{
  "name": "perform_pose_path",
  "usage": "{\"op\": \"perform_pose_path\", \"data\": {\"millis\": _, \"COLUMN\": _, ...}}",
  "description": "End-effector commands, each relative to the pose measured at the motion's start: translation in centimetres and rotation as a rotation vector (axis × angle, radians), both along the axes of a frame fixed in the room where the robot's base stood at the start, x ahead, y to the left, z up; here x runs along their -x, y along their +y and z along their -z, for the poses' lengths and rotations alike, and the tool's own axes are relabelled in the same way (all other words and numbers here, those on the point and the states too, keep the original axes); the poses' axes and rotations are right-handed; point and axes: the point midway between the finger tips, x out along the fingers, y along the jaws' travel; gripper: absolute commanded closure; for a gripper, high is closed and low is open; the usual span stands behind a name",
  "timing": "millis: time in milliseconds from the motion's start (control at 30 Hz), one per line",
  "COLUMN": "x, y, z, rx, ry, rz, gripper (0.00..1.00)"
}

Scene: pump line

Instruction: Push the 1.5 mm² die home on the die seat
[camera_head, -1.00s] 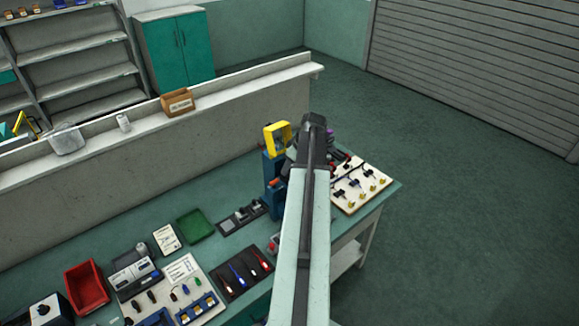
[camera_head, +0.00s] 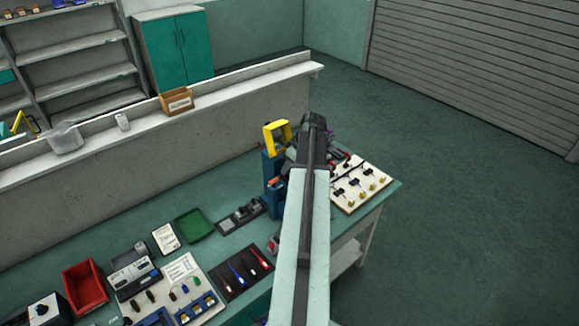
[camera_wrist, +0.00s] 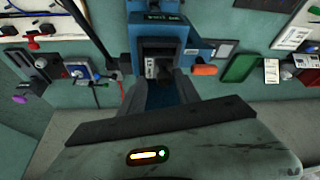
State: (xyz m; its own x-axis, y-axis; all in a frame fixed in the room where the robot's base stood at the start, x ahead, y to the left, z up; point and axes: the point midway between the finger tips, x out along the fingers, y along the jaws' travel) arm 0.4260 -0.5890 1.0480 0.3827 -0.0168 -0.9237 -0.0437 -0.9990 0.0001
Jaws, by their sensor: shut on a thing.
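The blue press (camera_head: 271,172) with a yellow frame on top stands at the back of the bench in the head view, just left of my arm. In the wrist view the press (camera_wrist: 170,35) is straight ahead, and its dark opening faces my gripper (camera_wrist: 160,82). My gripper's two fingers reach up to that opening and are shut on a small dark block with a pale label, which I take as the die (camera_wrist: 151,68). It is at the seat in the opening; how deep it sits I cannot tell. In the head view my arm hides gripper and die.
A white board with several small parts (camera_head: 362,186) lies right of my arm. A green tray (camera_head: 194,225), a dark tray (camera_head: 241,217) and a red bin (camera_head: 85,285) stand to the left.

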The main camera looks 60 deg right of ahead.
Motion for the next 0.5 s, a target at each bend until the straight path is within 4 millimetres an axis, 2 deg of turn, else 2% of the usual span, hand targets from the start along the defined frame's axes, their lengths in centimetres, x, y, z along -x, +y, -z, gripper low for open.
{"op": "perform_pose_path", "data": {"millis": 500, "x": 0.00, "y": 0.00, "z": 0.64, "rx": 0.000, "ry": 0.000, "rz": 0.000, "gripper": 1.00}}
